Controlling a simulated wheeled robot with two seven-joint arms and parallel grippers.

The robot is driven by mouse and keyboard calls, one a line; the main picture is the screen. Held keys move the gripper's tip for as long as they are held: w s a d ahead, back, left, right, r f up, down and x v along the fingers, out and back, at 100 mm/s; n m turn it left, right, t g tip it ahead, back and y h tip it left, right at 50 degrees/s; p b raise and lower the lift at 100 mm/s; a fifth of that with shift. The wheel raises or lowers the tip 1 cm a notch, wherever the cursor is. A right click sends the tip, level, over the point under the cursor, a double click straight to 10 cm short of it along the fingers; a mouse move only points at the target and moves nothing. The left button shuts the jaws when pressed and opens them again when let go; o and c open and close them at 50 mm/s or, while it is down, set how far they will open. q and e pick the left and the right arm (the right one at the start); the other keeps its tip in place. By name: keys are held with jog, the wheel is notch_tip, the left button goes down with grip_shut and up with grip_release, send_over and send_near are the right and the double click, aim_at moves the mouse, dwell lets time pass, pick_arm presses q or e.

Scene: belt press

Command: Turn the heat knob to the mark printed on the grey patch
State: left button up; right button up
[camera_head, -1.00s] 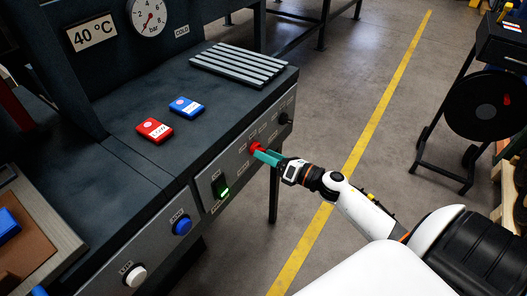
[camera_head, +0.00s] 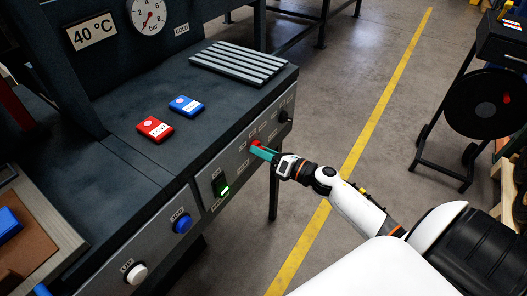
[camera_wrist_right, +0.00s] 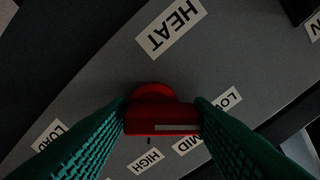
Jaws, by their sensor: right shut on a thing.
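The red heat knob (camera_head: 257,144) is on the grey front panel of the press. In the right wrist view the knob (camera_wrist_right: 160,113) lies between my two green fingers, below the HEAT label (camera_wrist_right: 171,27). A white line on its grip bar runs toward the right finger. LOW (camera_wrist_right: 226,100), MID (camera_wrist_right: 187,145) and HIGH (camera_wrist_right: 147,161) labels are around the knob. My right gripper (camera_head: 265,153) is shut on the knob; its fingers (camera_wrist_right: 163,116) touch the bar's two ends. I cannot make out a separate grey patch or its mark. My left gripper is not in view.
A red card (camera_head: 154,129) and a blue card (camera_head: 186,106) lie on the press table, near a ribbed plate (camera_head: 238,64).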

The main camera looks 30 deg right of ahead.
jog(key=shift+r, duration=0.1)
jog(key=m+p, duration=0.1)
jog(key=m, duration=0.2)
jog(key=m+p, duration=0.1)
jog(key=m, duration=0.2)
jog(key=m+p, duration=0.2)
jog(key=m, duration=0.1)
jog(key=shift+w+d+r, duration=0.15)
jog(key=shift+r, duration=0.1)
jog(key=shift+m, duration=0.5)
jog(key=o, duration=1)
jog(key=shift+c, duration=0.2)
jog(key=shift+f, duration=0.1)
